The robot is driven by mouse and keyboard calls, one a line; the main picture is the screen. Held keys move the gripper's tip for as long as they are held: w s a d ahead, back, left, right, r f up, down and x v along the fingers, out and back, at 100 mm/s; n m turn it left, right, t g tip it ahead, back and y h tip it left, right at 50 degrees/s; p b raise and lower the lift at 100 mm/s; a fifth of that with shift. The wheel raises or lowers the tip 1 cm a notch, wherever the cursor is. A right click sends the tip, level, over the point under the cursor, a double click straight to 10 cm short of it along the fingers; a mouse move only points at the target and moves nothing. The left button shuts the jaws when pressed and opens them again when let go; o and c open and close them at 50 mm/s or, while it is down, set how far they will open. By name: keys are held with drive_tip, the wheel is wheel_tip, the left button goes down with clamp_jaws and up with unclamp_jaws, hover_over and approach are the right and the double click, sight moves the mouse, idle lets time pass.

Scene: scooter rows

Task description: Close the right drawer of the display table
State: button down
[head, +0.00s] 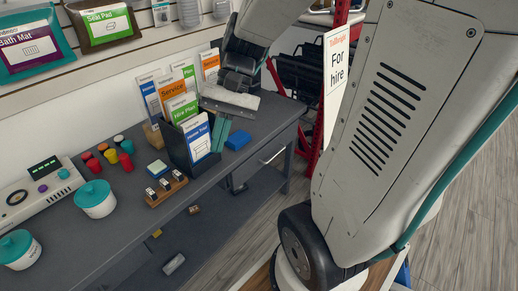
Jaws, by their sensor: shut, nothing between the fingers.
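The display table (120,215) is dark grey and runs from the lower left to the middle of the head view. Its right drawer (262,165) has a grey front with a silver handle (273,156), below the tabletop near the table's right end. I cannot tell whether the drawer stands slightly out or is flush. My gripper (219,142) points down with its teal fingers shut and empty. In the picture it is above the tabletop beside the leaflet holder, left of the drawer handle. Whether it touches the holder is unclear.
The black leaflet holder (177,150) stands on the table near a blue block (238,140), a wooden stamp rack (165,191) and teal-lidded pots (96,200). Small items lie on the lower shelf (222,212). A "For hire" sign (337,68) stands right of the table. Wooden floor lies in front.

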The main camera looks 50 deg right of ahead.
drive_tip(key=w+d+f+m+t+y, duration=0.45)
drive_tip(key=w+d+f+m, duration=0.2)
drive_tip(key=d, duration=0.25)
drive_tip(key=w+d+f+m+t+y, duration=0.3)
drive_tip(key=w+d+f+m+t, duration=0.2)
drive_tip(key=d+f+m, duration=0.3)
drive_tip(key=s+d+f+m+t+h, duration=0.2)
drive_tip(key=d+f+m+t+h, duration=0.2)
drive_tip(key=d+f+m+t, duration=0.45)
drive_tip(key=m+t+h, duration=0.2)
drive_tip(key=m+h, duration=0.4)
drive_tip(key=h, duration=0.3)
approach(262, 151)
drive_tip(key=shift+y, duration=0.25)
drive_tip(key=w, duration=0.6)
drive_tip(key=shift+a+r, duration=0.1)
drive_tip(key=shift+w, duration=0.45)
